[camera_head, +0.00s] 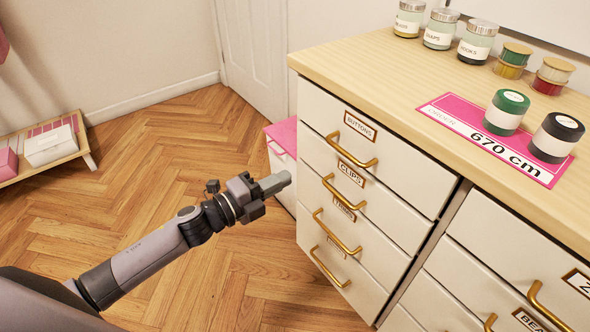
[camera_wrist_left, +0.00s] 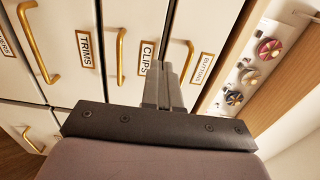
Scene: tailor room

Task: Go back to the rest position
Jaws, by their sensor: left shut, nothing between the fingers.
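My left gripper (camera_head: 275,184) is shut and empty. It is held out in front of the drawer cabinet (camera_head: 375,140), left of the drawer fronts. In the left wrist view the shut fingers (camera_wrist_left: 163,88) point toward the cabinet front, between the CLIPS and BUTTONS labels. The BUTTONS handle (camera_head: 350,150) and the CLIPS handle (camera_head: 342,192) show in the head view, apart from the fingers. The drawers in view look closed. My right gripper is not in view.
On the cabinet top stand several jars, with a green-lidded jar (camera_head: 506,112) and a black-lidded jar (camera_head: 557,138) on a pink order card (camera_head: 470,121). A pink-lidded box (camera_head: 282,140) stands beside the cabinet. A low shelf (camera_head: 76,152) is at left. Wooden floor (camera_head: 150,165) lies clear between.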

